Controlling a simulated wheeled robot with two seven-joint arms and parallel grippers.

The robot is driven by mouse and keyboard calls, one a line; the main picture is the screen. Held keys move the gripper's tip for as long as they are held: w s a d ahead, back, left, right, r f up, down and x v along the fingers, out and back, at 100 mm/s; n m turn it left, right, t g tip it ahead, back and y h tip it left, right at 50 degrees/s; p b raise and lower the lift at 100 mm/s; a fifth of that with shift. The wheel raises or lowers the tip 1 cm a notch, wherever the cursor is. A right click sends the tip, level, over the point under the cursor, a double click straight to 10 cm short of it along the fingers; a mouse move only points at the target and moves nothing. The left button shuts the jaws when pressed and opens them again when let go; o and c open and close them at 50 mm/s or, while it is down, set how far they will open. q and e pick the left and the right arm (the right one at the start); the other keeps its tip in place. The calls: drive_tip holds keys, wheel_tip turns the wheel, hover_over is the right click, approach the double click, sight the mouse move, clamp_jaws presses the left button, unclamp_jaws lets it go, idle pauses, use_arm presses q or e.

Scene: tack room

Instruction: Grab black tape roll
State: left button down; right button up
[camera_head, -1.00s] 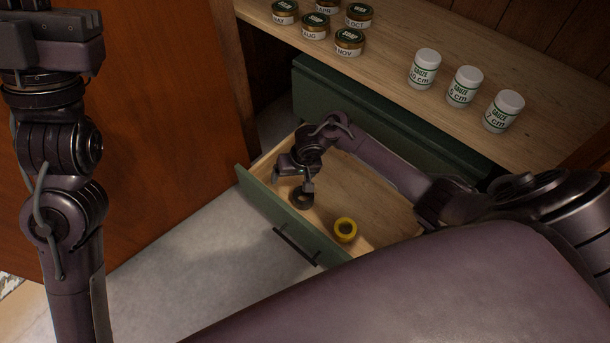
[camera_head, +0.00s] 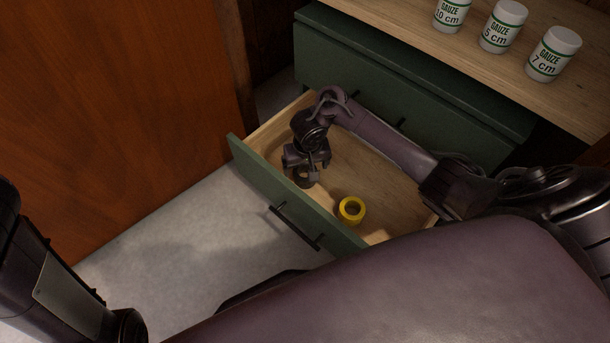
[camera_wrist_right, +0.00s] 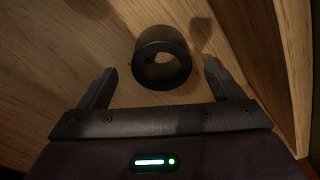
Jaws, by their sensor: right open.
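The black tape roll (camera_wrist_right: 160,44) lies in the open drawer. In the right wrist view it sits just ahead of the fingertips, roughly centred between them and not gripped. In the head view the roll (camera_head: 307,181) is a dark ring, partly hidden by my right gripper (camera_head: 308,164), which reaches down over it. My right gripper is open and empty; both fingers also show apart in the right wrist view (camera_wrist_right: 160,80). My left gripper is out of frame; only part of my left arm shows at lower left.
A yellow tape roll (camera_head: 351,222) lies in the same wooden drawer, nearer its green front (camera_head: 275,185). A drawer wall (camera_wrist_right: 285,90) runs close by on the right in the wrist view. White gauze jars (camera_head: 500,28) stand on the wooden top above. A brown panel (camera_head: 110,110) is at left.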

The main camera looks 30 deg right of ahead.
sight(305, 171)
wheel_tip(305, 171, down, 3)
drive_tip(key=shift+w+r+b, duration=0.1)
drive_tip(key=shift+w+b, duration=0.05)
drive_tip(key=shift+b, duration=0.9)
drive_tip(key=shift+w+f+b, duration=0.1)
drive_tip(key=shift+f+b, duration=0.3)
drive_tip(key=c, duration=1.1)
drive_tip(key=shift+r, duration=0.1)
